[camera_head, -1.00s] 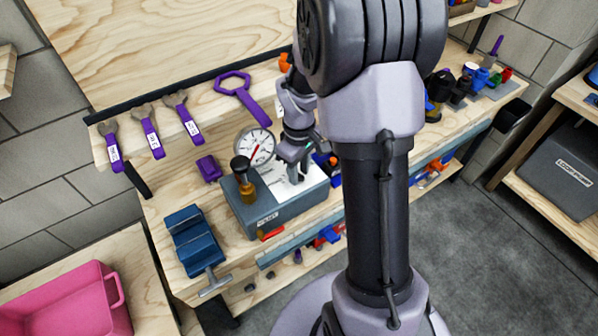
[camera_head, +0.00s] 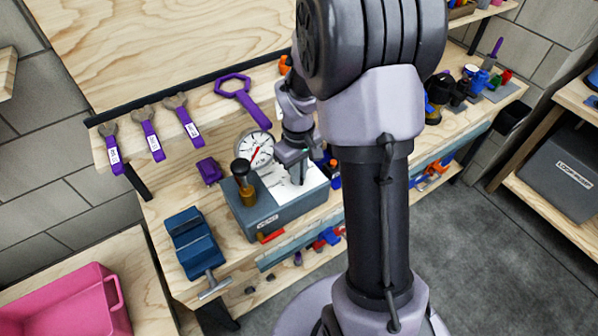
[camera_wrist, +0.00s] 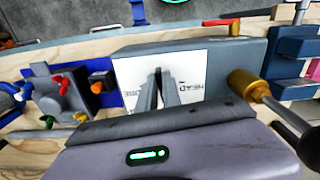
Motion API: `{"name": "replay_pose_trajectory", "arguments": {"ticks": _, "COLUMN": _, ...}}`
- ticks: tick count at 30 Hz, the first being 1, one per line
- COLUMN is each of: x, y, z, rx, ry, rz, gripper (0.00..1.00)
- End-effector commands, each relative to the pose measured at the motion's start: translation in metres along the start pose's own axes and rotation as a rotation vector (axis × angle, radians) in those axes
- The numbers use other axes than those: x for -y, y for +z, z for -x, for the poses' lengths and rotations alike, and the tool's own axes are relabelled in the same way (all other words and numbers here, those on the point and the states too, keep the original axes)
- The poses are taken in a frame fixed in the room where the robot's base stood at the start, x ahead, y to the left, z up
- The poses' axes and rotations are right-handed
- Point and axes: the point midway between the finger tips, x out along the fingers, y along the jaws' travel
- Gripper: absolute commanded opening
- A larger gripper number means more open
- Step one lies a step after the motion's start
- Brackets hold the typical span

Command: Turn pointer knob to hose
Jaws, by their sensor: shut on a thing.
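A grey box (camera_head: 262,216) stands on the bench with a white panel (camera_head: 284,194) on its top. My gripper (camera_head: 299,178) points down at this panel. In the wrist view the two narrow fingers of my gripper (camera_wrist: 158,76) are close together over the middle of the white panel (camera_wrist: 205,65). The pointer knob is hidden between or under the fingers, so its direction cannot be told. Small dark labels (camera_wrist: 193,90) are printed on the panel on both sides of the fingers. They are too small and turned to read surely.
A round gauge (camera_head: 257,149) and a black-topped brass fitting (camera_head: 243,180) stand by the box. A blue vise (camera_head: 194,240) is at its left. Purple wrenches (camera_head: 184,121) lie behind. Coloured valve parts (camera_wrist: 62,88) lie beside the box in the wrist view.

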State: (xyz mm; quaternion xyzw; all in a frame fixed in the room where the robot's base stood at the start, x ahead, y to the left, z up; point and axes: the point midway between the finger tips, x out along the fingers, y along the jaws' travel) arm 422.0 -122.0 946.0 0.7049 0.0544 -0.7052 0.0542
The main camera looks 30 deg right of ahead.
Motion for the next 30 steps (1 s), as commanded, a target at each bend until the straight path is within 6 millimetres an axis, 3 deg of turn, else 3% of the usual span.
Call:
{"name": "replay_pose_trajectory", "arguments": {"ticks": 18, "x": 0.0064, "y": -0.0025, "z": 0.0003, "rx": -0.002, "ry": 0.0, "rz": -0.551, "gripper": 0.0}}
{"name": "replay_pose_trajectory", "arguments": {"ticks": 30, "x": 0.0088, "y": -0.0041, "z": 0.0004, "rx": -0.002, "ry": 0.0, "rz": -0.765, "gripper": 0.0}}
